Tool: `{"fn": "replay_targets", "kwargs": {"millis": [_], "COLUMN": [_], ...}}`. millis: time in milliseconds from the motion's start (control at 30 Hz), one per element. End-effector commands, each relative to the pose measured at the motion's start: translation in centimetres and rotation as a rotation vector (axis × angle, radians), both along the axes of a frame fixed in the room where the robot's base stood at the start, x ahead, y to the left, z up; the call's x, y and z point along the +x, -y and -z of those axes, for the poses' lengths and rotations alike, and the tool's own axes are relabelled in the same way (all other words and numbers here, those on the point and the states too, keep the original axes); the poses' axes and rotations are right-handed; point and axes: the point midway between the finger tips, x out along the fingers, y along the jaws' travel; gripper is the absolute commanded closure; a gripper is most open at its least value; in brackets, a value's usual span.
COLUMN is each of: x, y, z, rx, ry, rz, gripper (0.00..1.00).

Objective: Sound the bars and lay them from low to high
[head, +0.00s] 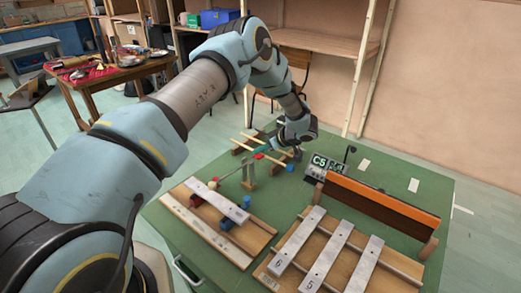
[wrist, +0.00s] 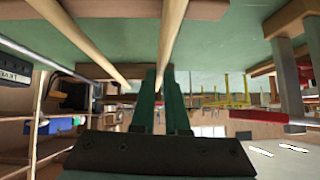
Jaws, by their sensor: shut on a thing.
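My gripper (head: 268,150) reaches down-left over the green table. Its dark green fingers, close together in the wrist view (wrist: 165,85), appear shut on the mallet. The mallet's pale round head (head: 212,184) shows just above a metal bar (head: 217,201), and much of its handle is hidden or too thin to follow. That bar lies on red and blue blocks on a wooden board. Three more metal bars, the left (head: 300,237), middle (head: 328,256) and right (head: 366,264), lie side by side across a wooden frame at the front right. Some carry digits.
A small display reading C5 (head: 320,160) stands behind the frame, beside a long orange-and-black upright panel (head: 380,203). A stand with two wooden rods (head: 262,148) is under my gripper; one rod also shows in the wrist view (wrist: 85,40).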

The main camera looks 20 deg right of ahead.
Motion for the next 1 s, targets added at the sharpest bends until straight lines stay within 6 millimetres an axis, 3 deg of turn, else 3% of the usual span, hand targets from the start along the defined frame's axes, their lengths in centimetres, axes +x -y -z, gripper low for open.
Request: {"fn": "replay_targets", "kwargs": {"millis": [500,533,800,1000], "x": [0.01,0.01,0.00,0.00], "y": [-0.02,-0.02,-0.01,-0.01], "z": [0.52,0.52,0.52,0.52], "rx": [0.000,0.000,0.000,0.000], "ry": [0.000,0.000,0.000,0.000], "rz": [0.000,0.000,0.000,0.000], "gripper": [1.00,0.86,0.55,0.53]}}
